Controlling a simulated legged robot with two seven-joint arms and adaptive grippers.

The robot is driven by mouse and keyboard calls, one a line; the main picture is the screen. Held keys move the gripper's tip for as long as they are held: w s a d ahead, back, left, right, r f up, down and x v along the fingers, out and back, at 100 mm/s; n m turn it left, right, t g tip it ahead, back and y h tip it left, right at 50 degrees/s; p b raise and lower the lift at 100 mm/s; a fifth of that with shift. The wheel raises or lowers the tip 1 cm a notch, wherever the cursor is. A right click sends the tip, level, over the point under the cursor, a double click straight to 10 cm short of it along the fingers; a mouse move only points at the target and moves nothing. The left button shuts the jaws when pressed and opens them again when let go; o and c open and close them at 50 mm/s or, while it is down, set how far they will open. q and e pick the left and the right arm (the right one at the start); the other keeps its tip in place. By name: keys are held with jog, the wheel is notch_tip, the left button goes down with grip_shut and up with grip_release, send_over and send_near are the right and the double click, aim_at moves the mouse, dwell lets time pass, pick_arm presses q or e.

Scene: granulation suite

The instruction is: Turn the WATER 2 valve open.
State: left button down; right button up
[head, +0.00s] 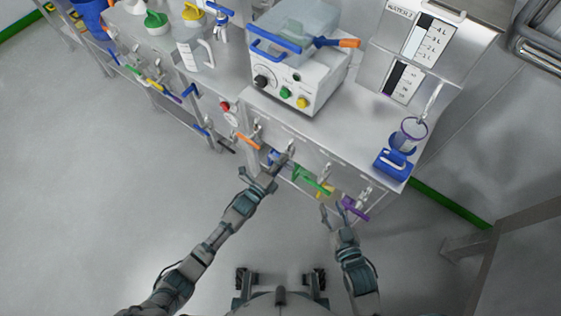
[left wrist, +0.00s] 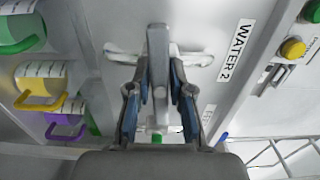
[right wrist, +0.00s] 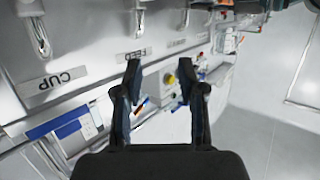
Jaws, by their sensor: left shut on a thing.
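The WATER 2 valve has a grey lever handle (left wrist: 158,62), with the WATER 2 label (left wrist: 236,48) to its right on the panel in the left wrist view. My left gripper (left wrist: 160,95) has its two fingers on either side of this handle and is shut on it. In the head view my left gripper (head: 278,166) is at the front face of the bench, and it partly hides the valve. My right gripper (head: 338,207) is in front of the bench further right. The right wrist view shows its fingers (right wrist: 161,75) apart, with nothing between them.
More valves line the bench front, with orange, green (head: 312,180) and purple (head: 354,208) parts near them. The right wrist view shows the CUP label (right wrist: 56,84). A white machine (head: 290,88) and a blue-based cup (head: 394,163) stand on top. The floor at left is clear.

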pick_arm(q)
jog(key=shift+s+d+f+n, duration=0.2)
jog(key=shift+s+d+n, duration=0.05)
jog(key=shift+n, duration=0.05)
jog(key=shift+a+f+n, duration=0.1)
jog(key=shift+f+n, duration=0.05)
jog(key=shift+n, duration=0.55)
jog(key=shift+a+f, duration=0.15)
jog(key=shift+f, duration=0.05)
dwell(1.0)
jog(key=c, duration=1)
grip_release()
jog(key=shift+r, duration=0.1)
jog(key=shift+c, duration=0.2)
jog(key=shift+r, duration=0.1)
jog(key=shift+a+r, duration=0.1)
jog(key=shift+a, duration=0.05)
jog(key=v, duration=1.2)
